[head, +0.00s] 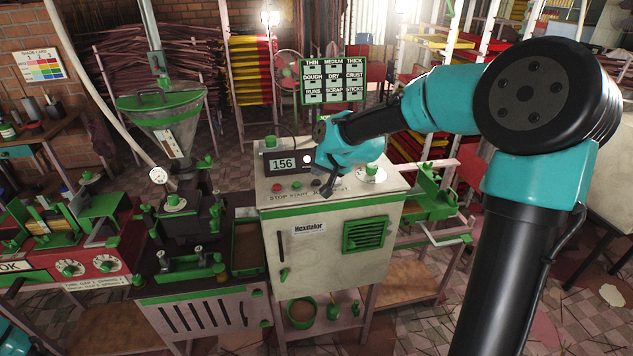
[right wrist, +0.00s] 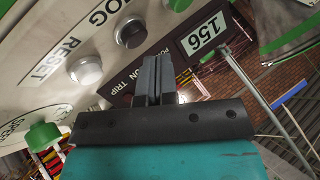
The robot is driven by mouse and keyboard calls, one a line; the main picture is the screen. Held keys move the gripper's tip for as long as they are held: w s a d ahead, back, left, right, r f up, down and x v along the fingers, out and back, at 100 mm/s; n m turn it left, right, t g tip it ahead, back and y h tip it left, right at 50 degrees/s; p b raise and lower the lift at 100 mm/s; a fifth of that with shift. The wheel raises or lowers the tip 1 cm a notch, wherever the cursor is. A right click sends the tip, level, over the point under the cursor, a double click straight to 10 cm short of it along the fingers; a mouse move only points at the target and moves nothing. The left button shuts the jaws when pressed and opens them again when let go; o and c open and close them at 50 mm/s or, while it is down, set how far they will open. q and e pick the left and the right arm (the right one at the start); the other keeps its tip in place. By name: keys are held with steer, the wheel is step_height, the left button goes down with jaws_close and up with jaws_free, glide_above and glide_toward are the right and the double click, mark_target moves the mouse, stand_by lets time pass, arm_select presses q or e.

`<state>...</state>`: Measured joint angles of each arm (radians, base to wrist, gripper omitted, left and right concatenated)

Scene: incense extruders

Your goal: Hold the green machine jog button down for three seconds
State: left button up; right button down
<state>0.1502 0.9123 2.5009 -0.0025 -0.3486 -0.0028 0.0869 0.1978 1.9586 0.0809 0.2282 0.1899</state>
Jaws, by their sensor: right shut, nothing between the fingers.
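The pale machine with green trim (head: 330,238) stands mid-scene, its sloped control panel on top. In the right wrist view the jog button (right wrist: 130,33) is a dark cap in a light ring under a partly cut-off label ending in "OG". The reset button (right wrist: 86,70) is grey-white beside it. My right gripper (head: 326,190) is over the panel's button row, fingers shut and empty. Its fingers (right wrist: 158,78) show between the buttons and the display in the wrist view. I cannot tell whether they touch the panel. My left gripper is not in view.
A display (head: 282,164) reading 156 sits on the panel. A red button (head: 277,188) and a green button (head: 297,185) are to the left. A green knob (right wrist: 42,138) is near reset. A red machine (head: 95,266) stands far left, and a metal hopper (head: 165,115) rises behind.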

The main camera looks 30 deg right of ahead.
mark_target(318, 181)
steer(key=shift+f, duration=0.15)
steer(key=shift+f, duration=0.25)
steer(key=shift+f, duration=0.5)
stand_by(0.8)
stand_by(3.4)
steer(key=shift+r, duration=0.95)
steer(key=shift+r, duration=0.1)
steer(key=shift+r, duration=2.4)
